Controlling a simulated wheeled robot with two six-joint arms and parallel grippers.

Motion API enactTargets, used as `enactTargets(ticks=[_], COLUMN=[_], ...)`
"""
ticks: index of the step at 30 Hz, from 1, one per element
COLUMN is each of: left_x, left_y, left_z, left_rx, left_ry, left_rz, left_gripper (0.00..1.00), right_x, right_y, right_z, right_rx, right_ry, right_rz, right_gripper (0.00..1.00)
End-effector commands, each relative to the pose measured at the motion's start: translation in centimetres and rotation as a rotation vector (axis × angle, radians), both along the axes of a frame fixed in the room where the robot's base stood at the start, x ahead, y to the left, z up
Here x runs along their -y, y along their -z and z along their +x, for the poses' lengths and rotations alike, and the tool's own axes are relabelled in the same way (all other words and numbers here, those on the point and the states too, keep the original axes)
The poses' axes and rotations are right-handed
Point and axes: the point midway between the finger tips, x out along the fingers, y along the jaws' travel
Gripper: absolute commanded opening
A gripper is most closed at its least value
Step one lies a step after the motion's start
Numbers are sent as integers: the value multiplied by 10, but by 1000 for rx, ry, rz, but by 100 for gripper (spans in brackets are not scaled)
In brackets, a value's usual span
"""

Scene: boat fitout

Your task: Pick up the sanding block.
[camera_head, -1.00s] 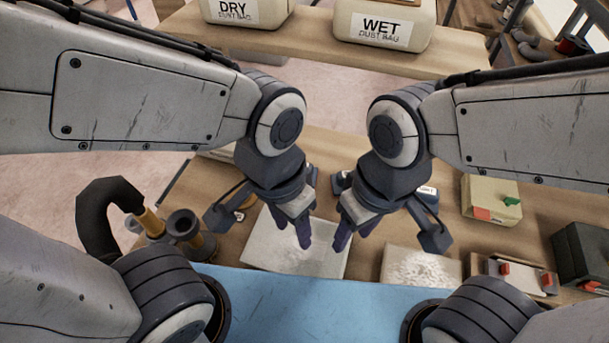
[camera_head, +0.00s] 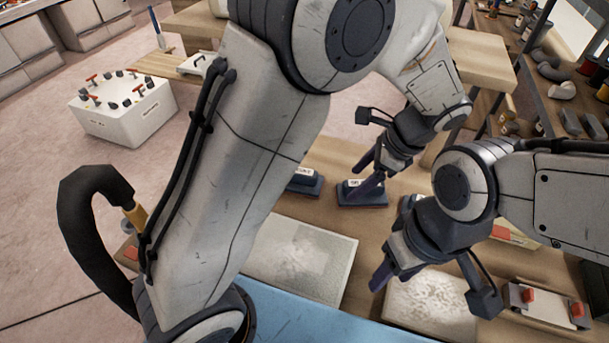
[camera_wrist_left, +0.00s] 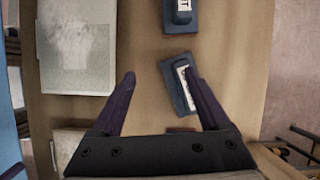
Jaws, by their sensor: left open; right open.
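Several dark blue sanding blocks with white labels lie on the wooden bench. In the head view one sits at the left (camera_head: 305,184), and another block (camera_head: 352,197) lies under my left gripper (camera_head: 367,173), partly covered by its fingers. In the left wrist view that block (camera_wrist_left: 174,86) lies slightly tilted near the right finger of my left gripper (camera_wrist_left: 161,76), with a second block (camera_wrist_left: 180,18) beyond it. My left gripper is open and empty. My right gripper (camera_head: 394,277) is open and empty above the bench's front, near a pale panel.
A second dusty panel (camera_head: 430,306) is under my right gripper. A blue surface (camera_head: 310,318) is at the front. A white box with red-handled pieces (camera_head: 122,108) stands on the floor at the back left.

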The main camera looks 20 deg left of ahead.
Motion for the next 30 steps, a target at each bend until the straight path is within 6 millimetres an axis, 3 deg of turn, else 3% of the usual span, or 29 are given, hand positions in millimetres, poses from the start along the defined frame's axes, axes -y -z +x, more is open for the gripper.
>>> enactTargets(ticks=[1, 3, 8, 21, 25, 30], left_x=[0, -2, -9, -97, -115, -125], left_y=[13, 20, 25, 24, 24, 27], left_z=[11, 21, 32, 34, 35, 35], left_rx=[-16, -32, -48, -49, -49, -50], left_ry=[38, 80, 117, 115, 117, 120], left_rz=[29, 59, 89, 87, 87, 89], left_gripper=[79, 79, 79, 79, 79, 79], right_x=[0, 0, 0, 0, 0, 0], right_y=[6, 8, 9, -5, -7, -7], right_z=[0, 0, 0, 0, 0, 0], right_rx=[0, 0, 0, 0, 0, 0], right_ry=[0, 0, 0, 0, 0, 0], right_rz=[0, 0, 0, 0, 0, 0], right_gripper=[50, 50, 50, 50, 50, 50])
